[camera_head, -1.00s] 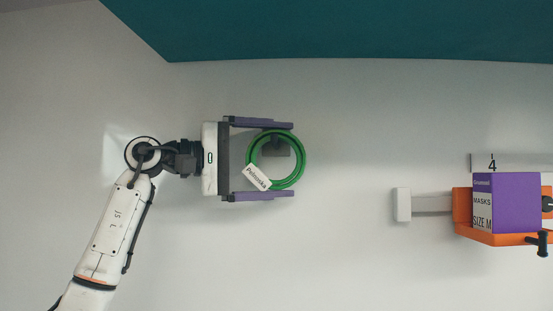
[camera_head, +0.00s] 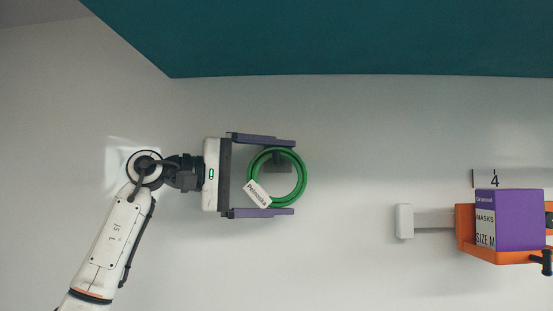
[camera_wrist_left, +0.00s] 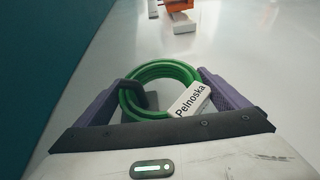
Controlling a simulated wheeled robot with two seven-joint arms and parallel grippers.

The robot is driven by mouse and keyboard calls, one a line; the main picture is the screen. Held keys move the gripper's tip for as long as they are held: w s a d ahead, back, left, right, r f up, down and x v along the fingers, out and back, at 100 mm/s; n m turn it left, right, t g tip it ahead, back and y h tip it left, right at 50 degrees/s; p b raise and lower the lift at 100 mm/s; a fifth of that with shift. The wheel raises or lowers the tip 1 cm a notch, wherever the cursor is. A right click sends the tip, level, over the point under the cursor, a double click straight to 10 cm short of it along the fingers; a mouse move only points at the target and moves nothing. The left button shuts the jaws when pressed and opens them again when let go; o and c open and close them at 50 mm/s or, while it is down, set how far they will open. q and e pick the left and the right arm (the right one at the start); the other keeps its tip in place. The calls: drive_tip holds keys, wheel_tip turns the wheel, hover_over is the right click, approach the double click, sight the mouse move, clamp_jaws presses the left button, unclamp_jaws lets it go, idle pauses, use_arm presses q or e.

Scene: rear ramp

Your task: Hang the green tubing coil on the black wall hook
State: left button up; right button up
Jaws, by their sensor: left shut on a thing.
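The green tubing coil (camera_head: 301,182) is upright against the pale wall, with a white "Pelnoska" tag (camera_head: 257,193) at its lower left. My left gripper (camera_head: 291,177) is shut on the coil, with purple fingers above and below it. The black wall hook (camera_head: 281,163) shows inside the upper part of the ring. In the left wrist view the dark hook (camera_wrist_left: 151,101) shows within the coil (camera_wrist_left: 160,69), and a dark part crosses the ring's left side. Whether the hook bears the coil's weight I cannot tell. My right gripper is out of view.
An orange wall shelf (camera_head: 466,227) with a purple masks box (camera_head: 520,219) is at the right. A white block on a grey bar (camera_head: 404,221) sticks out to its left. A teal surface (camera_head: 330,38) spans the top. The wall between coil and block is clear.

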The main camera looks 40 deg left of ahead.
use_arm(q)
drive_tip(key=shift+d+f, duration=0.3)
drive_tip(key=shift+d, duration=0.05)
drive_tip(key=o, duration=0.8)
drive_tip(key=shift+s+r, duration=0.1)
drive_tip(key=shift+s, duration=0.05)
drive_tip(key=shift+c, duration=0.2)
drive_tip(key=shift+r, duration=0.1)
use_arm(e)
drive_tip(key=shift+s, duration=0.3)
use_arm(q)
drive_tip(key=shift+a, duration=0.1)
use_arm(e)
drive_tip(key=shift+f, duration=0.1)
use_arm(q)
drive_tip(key=b+v, duration=0.1)
drive_tip(key=v, duration=0.9)
drive_tip(key=shift+s, duration=0.15)
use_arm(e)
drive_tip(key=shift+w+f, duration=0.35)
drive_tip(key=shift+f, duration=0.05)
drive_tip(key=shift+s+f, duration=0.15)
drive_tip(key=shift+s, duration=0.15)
